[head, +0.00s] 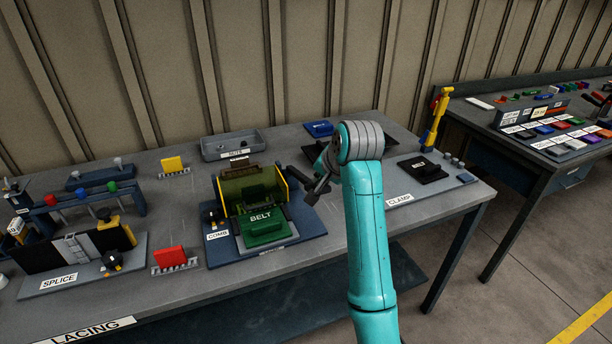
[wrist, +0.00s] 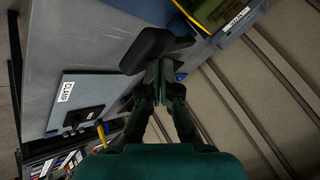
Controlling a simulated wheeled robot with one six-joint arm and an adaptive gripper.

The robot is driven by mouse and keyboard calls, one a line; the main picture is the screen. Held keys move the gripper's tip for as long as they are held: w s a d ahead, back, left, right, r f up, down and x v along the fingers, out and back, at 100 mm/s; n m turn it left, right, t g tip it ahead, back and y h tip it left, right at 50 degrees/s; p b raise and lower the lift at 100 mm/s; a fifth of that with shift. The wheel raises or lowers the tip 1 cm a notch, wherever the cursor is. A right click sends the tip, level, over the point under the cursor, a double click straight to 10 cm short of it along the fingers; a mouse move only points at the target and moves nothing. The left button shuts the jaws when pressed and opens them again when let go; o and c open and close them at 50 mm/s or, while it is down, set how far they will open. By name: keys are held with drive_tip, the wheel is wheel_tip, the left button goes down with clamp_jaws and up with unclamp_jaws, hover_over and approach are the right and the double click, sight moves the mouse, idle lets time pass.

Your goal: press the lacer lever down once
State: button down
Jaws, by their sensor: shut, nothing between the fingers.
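My gripper (head: 318,187) is dark and shut, reaching left from the teal arm above the bench, just right of the green belt machine (head: 262,225). In the wrist view my gripper (wrist: 160,75) has its fingers together. A dark block (wrist: 148,48) with a short arm shows right at the fingertips; I cannot tell whether it touches them or whether it is the lacer lever. No lever is labelled legibly. The machine has yellow side plates and a green block marked BELT. A corner of it seems to show at the top of the wrist view. My arm hides part of the bench behind it.
A black clamp (head: 422,168) and a yellow upright tool (head: 437,115) stand to the right. A grey tray (head: 232,146) lies behind the machine. The splice station (head: 85,258) and a red block (head: 170,258) are to the left. The bench front right is fairly clear.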

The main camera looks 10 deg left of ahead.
drive_tip(key=shift+w+a+r, duration=0.15)
drive_tip(key=shift+w+r, duration=0.1)
drive_tip(key=shift+r, duration=0.5)
drive_tip(key=shift+w+a+r, duration=0.2)
drive_tip(key=shift+w+r, duration=0.05)
drive_tip(key=shift+r, duration=0.55)
drive_tip(key=shift+w+a+r, duration=0.15)
drive_tip(key=shift+w+r, duration=0.1)
drive_tip(key=shift+r, duration=0.5)
